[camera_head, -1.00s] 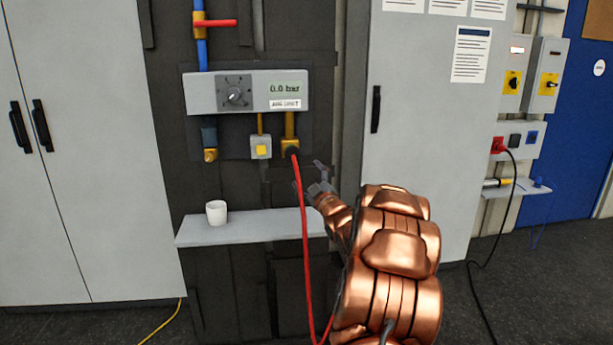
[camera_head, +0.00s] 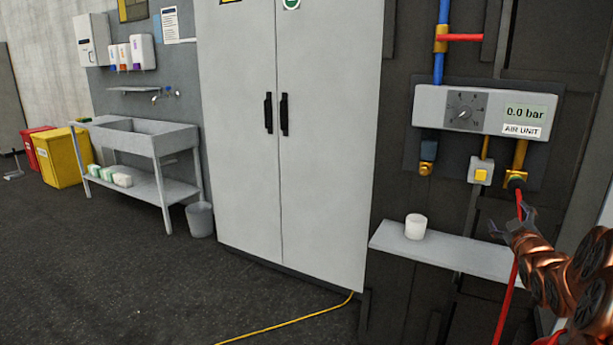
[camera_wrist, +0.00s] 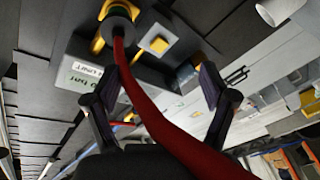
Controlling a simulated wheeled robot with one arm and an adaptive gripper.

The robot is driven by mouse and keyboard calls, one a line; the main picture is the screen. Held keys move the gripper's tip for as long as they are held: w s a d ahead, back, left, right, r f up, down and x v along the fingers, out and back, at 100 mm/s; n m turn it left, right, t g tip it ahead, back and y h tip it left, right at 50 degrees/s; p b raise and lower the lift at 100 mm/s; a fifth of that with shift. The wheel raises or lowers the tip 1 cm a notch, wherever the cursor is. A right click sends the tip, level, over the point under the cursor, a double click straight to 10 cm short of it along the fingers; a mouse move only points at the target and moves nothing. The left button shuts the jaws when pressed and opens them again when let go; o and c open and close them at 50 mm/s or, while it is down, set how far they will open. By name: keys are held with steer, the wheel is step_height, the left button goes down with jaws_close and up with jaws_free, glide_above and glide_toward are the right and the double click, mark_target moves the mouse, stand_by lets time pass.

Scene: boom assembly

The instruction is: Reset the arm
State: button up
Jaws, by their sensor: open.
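My gripper (camera_head: 513,226) is at the right of the head view, just below the air unit and above the right end of the shelf. In the wrist view my gripper (camera_wrist: 163,88) has its two fingers spread apart, with the red hose (camera_wrist: 150,105) passing across the view between them. The fingers do not close on the hose. The red hose (camera_head: 510,285) hangs from the brass outlet (camera_head: 517,178) of the air unit (camera_head: 480,110), whose display reads 0.0 bar. My copper-coloured arm fills the lower right corner of the head view.
A white cup (camera_head: 416,226) stands on the shelf (camera_head: 440,250). Left of it are a grey cabinet (camera_head: 240,130), a sink table (camera_head: 150,140), a grey bin (camera_head: 200,220) and a yellow bin (camera_head: 62,158). A yellow cable (camera_head: 300,317) lies on the floor, which is otherwise open at the left.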

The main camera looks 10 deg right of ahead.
steer(key=s+a+f+m+g+y+p, duration=0.1)
steer(key=s+a+g+p, duration=0.2)
steer(key=a, duration=0.6)
steer(key=s+a+f+m+g+y+p, duration=0.15)
steer(key=s+a+g, duration=0.25)
steer(key=a, duration=0.4)
steer(key=s+a+f+m+g+y+p, duration=0.1)
steer(key=s+a+f+g+y, duration=0.2)
steer(key=a, duration=0.6)
steer(key=s+a+g+p, duration=0.1)
steer(key=s+a+g, duration=0.2)
steer(key=s+a, duration=0.3)
steer(key=s+a+r+g+y+p, duration=0.1)
steer(key=s+a, duration=0.5)
steer(key=s, duration=0.9)
steer(key=s+a+r+g+p, duration=0.1)
steer(key=s+a+g, duration=0.4)
steer(key=s, duration=0.6)
steer(key=shift+a+p, duration=0.5)
steer(key=shift+p, duration=0.15)
steer(key=shift+s+m+y, duration=0.1)
steer(key=shift+m+y, duration=0.15)
